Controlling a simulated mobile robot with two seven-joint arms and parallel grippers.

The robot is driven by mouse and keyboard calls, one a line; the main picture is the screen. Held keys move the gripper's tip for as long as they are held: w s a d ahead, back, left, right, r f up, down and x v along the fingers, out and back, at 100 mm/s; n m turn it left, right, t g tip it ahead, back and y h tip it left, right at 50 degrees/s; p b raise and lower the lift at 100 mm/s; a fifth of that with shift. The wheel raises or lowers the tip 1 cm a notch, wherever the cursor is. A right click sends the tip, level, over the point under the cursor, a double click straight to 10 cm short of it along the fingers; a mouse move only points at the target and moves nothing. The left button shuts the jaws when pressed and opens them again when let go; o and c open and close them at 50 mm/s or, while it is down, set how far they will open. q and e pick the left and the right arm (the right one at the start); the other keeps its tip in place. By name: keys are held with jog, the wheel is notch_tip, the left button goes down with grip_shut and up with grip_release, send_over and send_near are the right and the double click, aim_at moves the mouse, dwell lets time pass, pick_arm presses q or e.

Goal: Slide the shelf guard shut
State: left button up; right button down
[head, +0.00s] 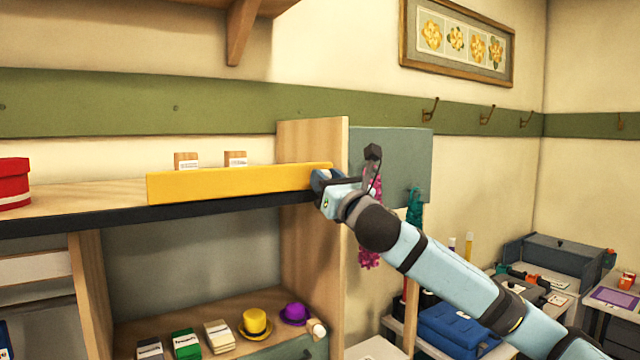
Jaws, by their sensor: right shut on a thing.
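The shelf guard is a long yellow bar (235,182) along the front edge of the upper shelf (80,203). Its right end is near a light wooden upright panel (312,150). My right gripper (322,180) is at the guard's right end, shut on it; the fingertips are partly hidden by the gripper body. Left of the guard, the shelf front is open. My left gripper is not in view.
Two small wooden blocks with labels (186,160) stand behind the guard. A red round box (14,183) sits at the shelf's far left. Hats, including a yellow one (255,324), and small boxes stand on the lower shelf. A blue-grey panel (398,160) is behind my right arm.

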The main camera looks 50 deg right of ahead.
jog(key=shift+d+r, duration=0.1)
jog(key=c, duration=1)
grip_release()
jog(key=shift+o, duration=0.9)
jog(key=shift+s+d, duration=0.1)
jog(key=shift+d, duration=0.15)
jog(key=shift+a, duration=0.15)
jog(key=b+v, duration=0.5)
jog(key=v, duration=0.8)
jog(key=shift+s+f+b, duration=0.3)
jog(key=shift+b, duration=0.1)
